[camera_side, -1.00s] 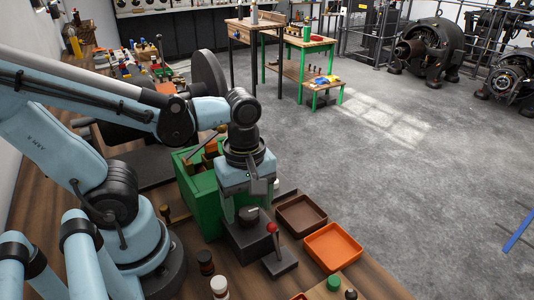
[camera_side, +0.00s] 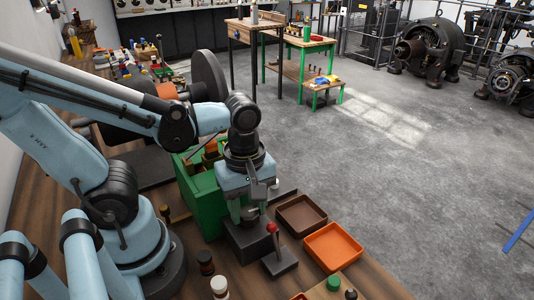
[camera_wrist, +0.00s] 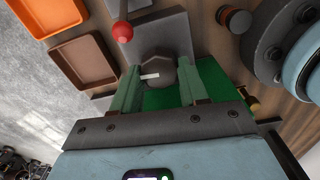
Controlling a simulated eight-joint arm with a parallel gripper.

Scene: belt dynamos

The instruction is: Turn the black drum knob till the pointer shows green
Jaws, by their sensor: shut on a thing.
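The black drum knob (camera_wrist: 160,68) stands on a dark grey block (camera_wrist: 166,30). It carries a white pointer mark (camera_wrist: 150,76) that points left in the wrist view. My gripper (camera_wrist: 158,78) has its pale green fingers on either side of the knob and is shut on it. In the side view my gripper (camera_side: 249,212) reaches straight down onto the knob (camera_side: 249,219), which is partly hidden by the fingers. I cannot make out a green mark at the pointer.
A red-balled lever (camera_side: 272,229) stands close to the knob block. A brown tray (camera_side: 301,215) and an orange tray (camera_side: 333,248) lie to the right. A green box (camera_side: 203,205) stands behind left. Small bottles (camera_side: 219,286) stand at the front.

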